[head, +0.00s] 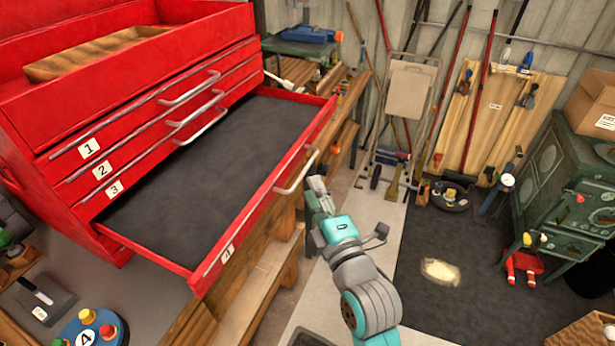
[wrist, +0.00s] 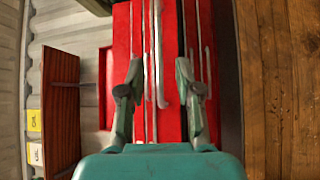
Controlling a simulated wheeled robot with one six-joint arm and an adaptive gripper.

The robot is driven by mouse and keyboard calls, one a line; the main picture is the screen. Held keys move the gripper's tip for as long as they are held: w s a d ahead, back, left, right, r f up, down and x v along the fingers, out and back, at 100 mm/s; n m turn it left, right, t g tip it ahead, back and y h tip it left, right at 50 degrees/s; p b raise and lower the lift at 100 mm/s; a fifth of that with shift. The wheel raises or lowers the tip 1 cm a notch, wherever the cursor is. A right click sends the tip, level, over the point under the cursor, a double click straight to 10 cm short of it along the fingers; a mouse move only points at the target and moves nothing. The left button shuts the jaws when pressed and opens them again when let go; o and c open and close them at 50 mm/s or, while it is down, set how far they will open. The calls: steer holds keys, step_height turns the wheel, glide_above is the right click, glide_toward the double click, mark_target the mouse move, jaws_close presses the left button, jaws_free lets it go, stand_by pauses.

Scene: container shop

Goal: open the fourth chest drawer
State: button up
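The red tool chest (head: 170,35) has drawers labelled 1 to 4. The fourth drawer (head: 222,252), the lowest, is pulled far out and shows an empty dark floor. Its silver handle (head: 297,172) is on the front, just left of my gripper (head: 318,186). Drawers 1, 2 and 3 are shut. In the wrist view my gripper (wrist: 158,78) has its fingers spread apart, with red chest fronts (wrist: 122,40) and a silver handle (wrist: 158,55) showing between them. The fingers look clear of the handle; which handle this is I cannot tell.
A wooden bench (head: 262,290) stands under the drawer. A dark green stove (head: 560,185) with a cardboard box (head: 594,105) is at the right. Tools lean on the back wall. The floor mat (head: 450,300) is mostly clear. A blue disc (head: 92,330) lies at the front left.

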steer(key=v, duration=0.5)
steer(key=shift+s+d, duration=0.15)
steer(key=shift+s, duration=0.2)
steer(key=s+d+f+m+h, duration=0.5)
steer(key=s+d+f+m, duration=0.65)
steer(key=s+f, duration=0.45)
steer(key=s+d+f+m+g+h, duration=0.1)
steer(key=s+d+m, duration=0.2)
steer(key=s, duration=0.7)
steer(key=s+d+f+m+g+h, duration=0.1)
steer(key=s+d+m+h, duration=0.1)
steer(key=s+m, duration=0.5)
steer(key=s+d, duration=0.1)
steer(key=s, duration=0.3)
steer(key=shift+g, duration=0.4)
steer(key=shift+s+a, duration=0.1)
